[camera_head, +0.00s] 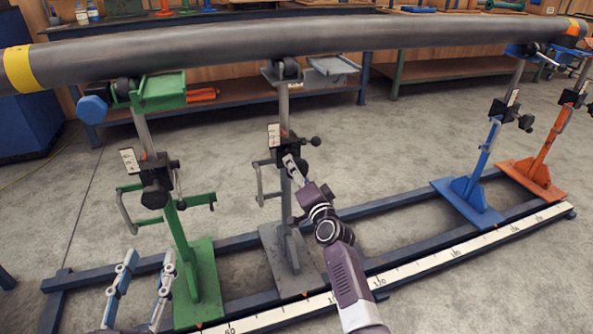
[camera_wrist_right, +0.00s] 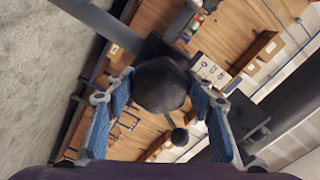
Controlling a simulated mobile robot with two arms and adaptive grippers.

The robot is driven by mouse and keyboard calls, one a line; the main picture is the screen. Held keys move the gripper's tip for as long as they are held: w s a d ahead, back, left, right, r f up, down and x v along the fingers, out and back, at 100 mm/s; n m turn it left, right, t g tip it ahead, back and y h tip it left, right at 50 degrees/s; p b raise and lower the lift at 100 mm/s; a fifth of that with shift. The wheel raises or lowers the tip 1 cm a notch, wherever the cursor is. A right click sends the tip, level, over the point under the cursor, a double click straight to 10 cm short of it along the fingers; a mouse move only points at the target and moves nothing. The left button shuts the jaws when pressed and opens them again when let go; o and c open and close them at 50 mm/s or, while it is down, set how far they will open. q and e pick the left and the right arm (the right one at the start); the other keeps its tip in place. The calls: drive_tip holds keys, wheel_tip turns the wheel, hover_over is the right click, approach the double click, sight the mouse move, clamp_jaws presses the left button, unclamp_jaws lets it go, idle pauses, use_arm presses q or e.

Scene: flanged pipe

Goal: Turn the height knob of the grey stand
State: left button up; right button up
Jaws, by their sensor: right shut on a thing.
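The grey stand (camera_head: 283,112) is upright on the floor rail under the pipe, with a black clamp block on its column. Its height knob (camera_wrist_right: 161,84) is dark and rounded. In the right wrist view it sits between the blue-padded fingers of my right gripper (camera_wrist_right: 160,98), which is shut on it. In the head view my right gripper (camera_head: 292,166) reaches the clamp from below and mostly hides the knob. A small black ball handle (camera_head: 315,141) sticks out beside it. My left gripper (camera_head: 147,262) is open and empty at the bottom left, beside the green stand's base.
The grey pipe (camera_head: 300,36) rests across the stands. The green stand (camera_head: 178,235) is close on the left; the blue stand (camera_head: 480,165) and orange stand (camera_head: 547,150) are on the right. A scale (camera_head: 430,268) runs along the front rail. Workbenches line the back.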

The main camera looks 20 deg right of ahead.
idle(0.3)
drive_tip(key=o, duration=1.2)
drive_tip(key=shift+c, duration=0.2)
drive_tip(key=s, duration=1.2)
drive_tip(key=shift+d, duration=0.2)
